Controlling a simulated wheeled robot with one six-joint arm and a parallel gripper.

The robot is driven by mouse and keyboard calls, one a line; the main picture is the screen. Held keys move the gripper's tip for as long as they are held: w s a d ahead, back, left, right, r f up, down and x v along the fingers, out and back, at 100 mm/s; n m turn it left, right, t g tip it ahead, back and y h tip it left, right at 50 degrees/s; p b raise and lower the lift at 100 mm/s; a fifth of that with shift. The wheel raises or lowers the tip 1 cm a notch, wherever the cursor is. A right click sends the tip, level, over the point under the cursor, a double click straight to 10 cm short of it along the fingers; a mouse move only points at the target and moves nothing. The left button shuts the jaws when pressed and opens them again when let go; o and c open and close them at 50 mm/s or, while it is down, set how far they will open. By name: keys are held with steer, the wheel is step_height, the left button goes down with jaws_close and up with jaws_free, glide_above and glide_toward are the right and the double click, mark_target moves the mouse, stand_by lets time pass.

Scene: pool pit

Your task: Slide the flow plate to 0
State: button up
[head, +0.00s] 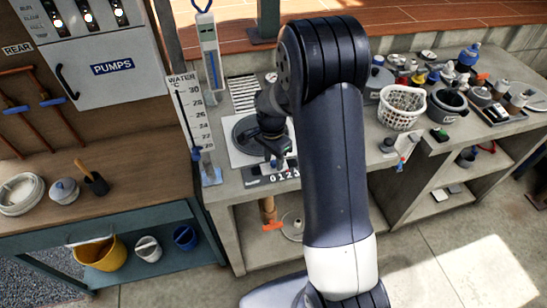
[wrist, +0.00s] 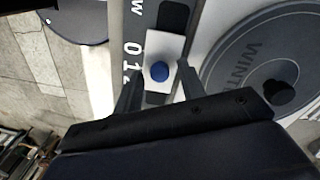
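The flow plate (wrist: 155,48) is a small white plate with a round blue knob (wrist: 159,72), seen in the wrist view. It lies on a grey panel beside white digits (wrist: 127,62) that start at 0. The knob is roughly level with 1 to 2. A dark rounded opening (wrist: 173,14) shows beyond the plate. My gripper (wrist: 158,84) is open, with one finger on each side of the knob; contact cannot be told. In the head view my gripper (head: 281,160) is over the digit strip (head: 284,177), and the plate is mostly hidden.
A tall thermometer board (head: 190,110) stands left of the panel. A white basket (head: 401,105) and several small items crowd the counter at right.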

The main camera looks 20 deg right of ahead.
jaws_close()
stand_by(0.3)
steer(key=a+b, duration=0.1)
steer(key=a, duration=0.4)
steer(key=shift+a, duration=0.15)
steer(key=shift+o, duration=0.5)
jaws_free()
steer(key=shift+a, duration=0.15)
steer(key=shift+r, duration=0.1)
